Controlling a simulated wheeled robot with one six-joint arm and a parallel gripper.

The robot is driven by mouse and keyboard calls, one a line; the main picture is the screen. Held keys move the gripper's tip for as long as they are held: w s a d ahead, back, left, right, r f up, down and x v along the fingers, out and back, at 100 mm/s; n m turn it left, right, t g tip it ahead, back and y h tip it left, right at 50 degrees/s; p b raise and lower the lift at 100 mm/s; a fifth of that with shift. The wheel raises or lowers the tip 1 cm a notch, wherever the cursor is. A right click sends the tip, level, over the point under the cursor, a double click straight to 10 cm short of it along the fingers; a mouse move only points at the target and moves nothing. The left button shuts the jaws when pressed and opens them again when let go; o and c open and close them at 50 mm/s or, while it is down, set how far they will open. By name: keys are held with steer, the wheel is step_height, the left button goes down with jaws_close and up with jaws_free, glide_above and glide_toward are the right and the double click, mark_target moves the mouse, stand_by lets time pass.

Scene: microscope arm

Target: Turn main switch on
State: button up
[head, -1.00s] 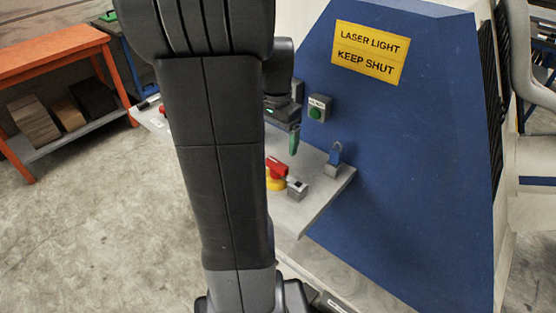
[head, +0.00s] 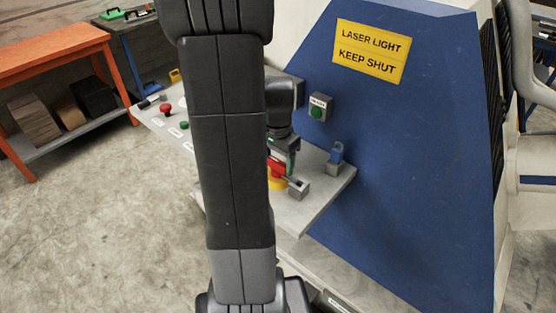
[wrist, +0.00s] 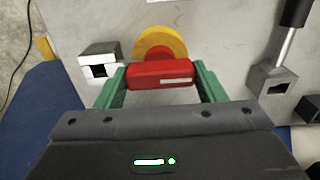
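The main switch appears to be the red handle (wrist: 162,74) on a round yellow base (wrist: 160,43), set on the grey panel. In the wrist view the handle lies crosswise, with a white line on it. In the head view the red handle (head: 276,169) is partly hidden by my arm and gripper. My gripper (wrist: 160,84) has its two green fingers spread, one at each end of the handle. The gripper (head: 285,163) is low over the switch in the head view. I cannot tell whether the fingers touch the handle.
A green button box (head: 320,107) is on the blue wall. Farther left on the panel are a red knob (head: 166,109) and a green button (head: 184,125).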

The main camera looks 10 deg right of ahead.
steer(key=c, duration=0.8)
steer(key=shift+m, duration=0.3)
steer(key=m, duration=0.4)
steer(key=shift+b, duration=0.3)
steer(key=m, duration=0.4)
steer(key=shift+m, duration=0.4)
steer(key=m, duration=0.4)
steer(key=shift+b, duration=0.3)
steer(key=shift+m, duration=2.2)
steer(key=shift+w, duration=0.1)
steer(key=o, duration=1.4)
